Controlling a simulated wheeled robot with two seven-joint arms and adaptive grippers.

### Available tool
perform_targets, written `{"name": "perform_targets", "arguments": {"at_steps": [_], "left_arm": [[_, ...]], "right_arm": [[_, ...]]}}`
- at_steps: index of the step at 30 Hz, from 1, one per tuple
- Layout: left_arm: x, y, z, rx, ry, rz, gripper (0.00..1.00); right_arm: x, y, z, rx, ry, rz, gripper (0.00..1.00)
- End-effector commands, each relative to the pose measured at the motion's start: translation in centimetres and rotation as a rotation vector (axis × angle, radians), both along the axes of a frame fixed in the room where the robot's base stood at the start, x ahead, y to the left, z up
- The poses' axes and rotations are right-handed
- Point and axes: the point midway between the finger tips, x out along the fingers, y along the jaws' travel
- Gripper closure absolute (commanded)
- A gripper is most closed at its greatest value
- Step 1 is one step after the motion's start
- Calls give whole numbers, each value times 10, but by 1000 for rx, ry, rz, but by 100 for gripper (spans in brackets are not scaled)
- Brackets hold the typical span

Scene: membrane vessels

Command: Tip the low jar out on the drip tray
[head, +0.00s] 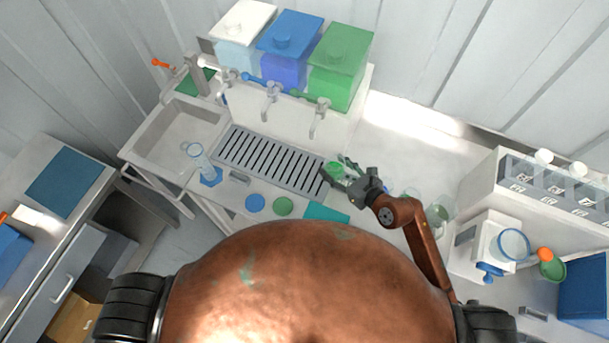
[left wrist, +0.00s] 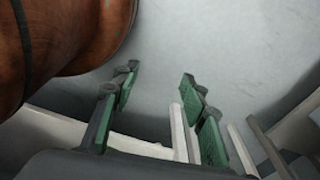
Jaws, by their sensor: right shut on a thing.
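My right gripper (head: 340,171) is shut on a small low jar (head: 334,168) with green in it. It holds the jar at the right end of the slotted drip tray (head: 265,160) in the head view. The jar looks about upright, but its height above the tray is hard to tell. My left gripper does not show in the head view. In the left wrist view my left gripper (left wrist: 160,92) has its green-padded fingers wide apart with nothing between them.
White, blue and green tanks (head: 340,62) with taps stand behind the tray. Blue and green discs (head: 283,206) and a teal mat (head: 326,213) lie in front. Clear vessels (head: 440,208) stand at right.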

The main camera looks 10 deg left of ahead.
Motion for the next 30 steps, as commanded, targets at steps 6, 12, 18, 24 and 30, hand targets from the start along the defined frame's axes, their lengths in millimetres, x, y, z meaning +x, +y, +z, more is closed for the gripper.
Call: {"name": "perform_targets", "arguments": {"at_steps": [6,12,18,24,30], "left_arm": [[-42,5,45,6,49,11,60],[-18,5,52,5,20,4,60],[10,3,46,2,-16,-2,60],[2,2,33,2,-3,0,60],[-18,2,20,2,21,6,60]], "right_arm": [[-32,73,-32,-2,4,105,81],[-47,92,-49,2,2,136,81],[-49,95,-54,36,36,138,81],[-52,97,-56,98,101,138,81],[-55,100,-57,161,168,138,81]]}}
